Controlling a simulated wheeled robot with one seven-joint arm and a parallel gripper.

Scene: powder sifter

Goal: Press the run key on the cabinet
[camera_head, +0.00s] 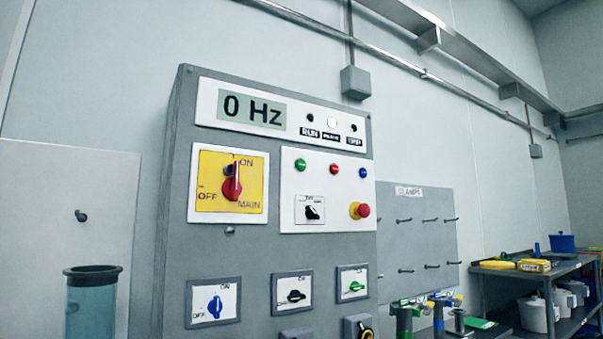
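The grey cabinet (176,220) stands upright near the middle of the head view. Its display (253,110) reads 0 Hz. Beside it, the middle lamp (332,123) is lit white, and the RUN lamp (310,117) and TRIP lamp (354,127) are dark. The white panel below has a green key (300,164), a red key (334,168) and a blue key (363,172) in a row; any labels on them are unreadable. The red main switch handle (232,184) is turned up towards ON. My gripper is not in view.
A black selector (312,212) and red mushroom button (360,210) sit below the keys. Blue (214,306), black (295,296) and green (355,286) rotary switches are lower. A clear blue cylinder (91,305) stands left; a loaded shelf (520,271) stands right.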

